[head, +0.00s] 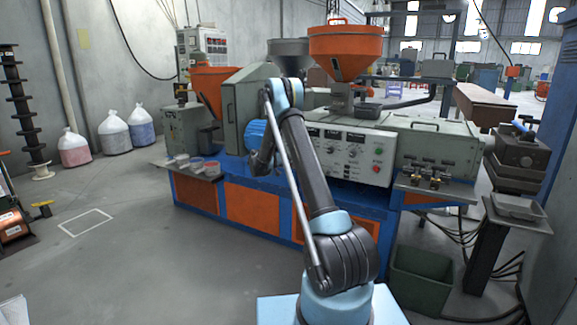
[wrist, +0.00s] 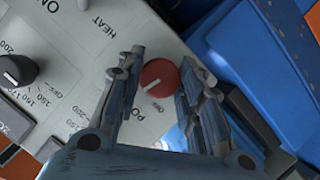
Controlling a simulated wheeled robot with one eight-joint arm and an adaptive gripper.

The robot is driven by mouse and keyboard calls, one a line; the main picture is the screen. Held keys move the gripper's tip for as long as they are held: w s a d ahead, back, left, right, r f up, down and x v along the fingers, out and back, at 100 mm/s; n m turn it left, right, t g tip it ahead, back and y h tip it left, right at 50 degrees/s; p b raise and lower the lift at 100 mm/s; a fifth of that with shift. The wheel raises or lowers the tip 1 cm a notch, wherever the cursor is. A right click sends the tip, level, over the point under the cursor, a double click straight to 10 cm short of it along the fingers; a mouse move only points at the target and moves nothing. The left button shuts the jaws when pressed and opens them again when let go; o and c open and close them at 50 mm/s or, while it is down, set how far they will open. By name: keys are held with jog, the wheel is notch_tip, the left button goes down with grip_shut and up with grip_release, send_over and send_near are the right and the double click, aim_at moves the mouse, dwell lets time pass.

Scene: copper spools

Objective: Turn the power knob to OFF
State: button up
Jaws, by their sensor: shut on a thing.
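The red power knob (wrist: 159,76) sits on the pale grey control panel (wrist: 85,58) in the wrist view. Its white pointer line slants to the lower left in the picture. A partly covered label starting "PO" and a small "OFF" mark are printed beside it, both turned in the picture. My gripper (wrist: 161,72) is shut on the knob, one finger on each side.
A black dial knob (wrist: 17,70) with a temperature scale is left of my gripper. Blue machine parts (wrist: 240,50) lie to the right. In the head view, the extruder's white panel (head: 375,160), orange hopper (head: 346,50) and a green bin (head: 421,278) stand around my arm.

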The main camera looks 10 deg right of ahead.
jog(key=n+h, duration=0.1)
jog(key=n, duration=0.2)
jog(key=n+h, duration=0.2)
jog(key=n, duration=0.1)
jog(key=n+h, duration=0.1)
jog(key=n, duration=0.2)
jog(key=shift+w+a+f, duration=0.1)
jog(key=shift+a+f, duration=0.15)
jog(key=shift+f, duration=0.05)
dwell(0.6)
jog(key=o, duration=1.1)
jog(key=shift+c, duration=0.2)
jog(key=v, duration=1.2)
jog(key=shift+f, duration=0.35)
